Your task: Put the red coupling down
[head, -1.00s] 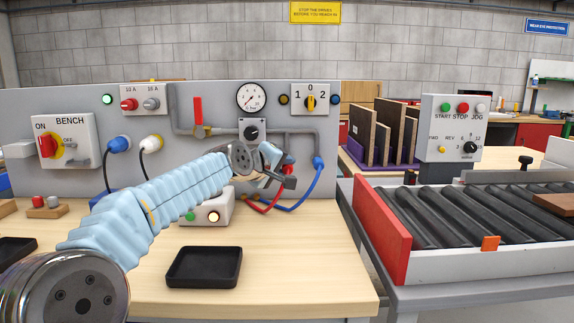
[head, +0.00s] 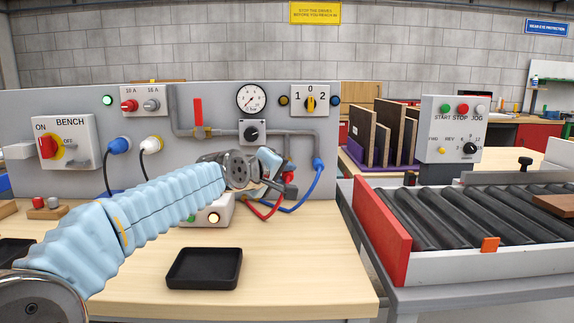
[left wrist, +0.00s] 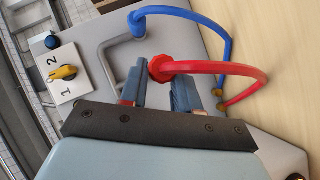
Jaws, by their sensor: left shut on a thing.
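The red coupling (left wrist: 161,68) is a ribbed red knob on the end of a red hose (left wrist: 215,67). My left gripper (left wrist: 160,88) is shut on it, with a blue-grey finger on each side. In the head view my left gripper (head: 287,188) is in front of the bench panel, above the bench top. There the coupling is mostly hidden by the gripper, and only the red hose (head: 262,209) shows clearly, looping below it. My right gripper is not in view.
A blue hose (head: 311,190) is fixed to the grey pipe on the panel (head: 225,103), right of my gripper. A white box with a lit button (head: 214,219) stands below my wrist. A black tray (head: 204,283) lies in front. The bench top (head: 300,270) right of the tray is clear.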

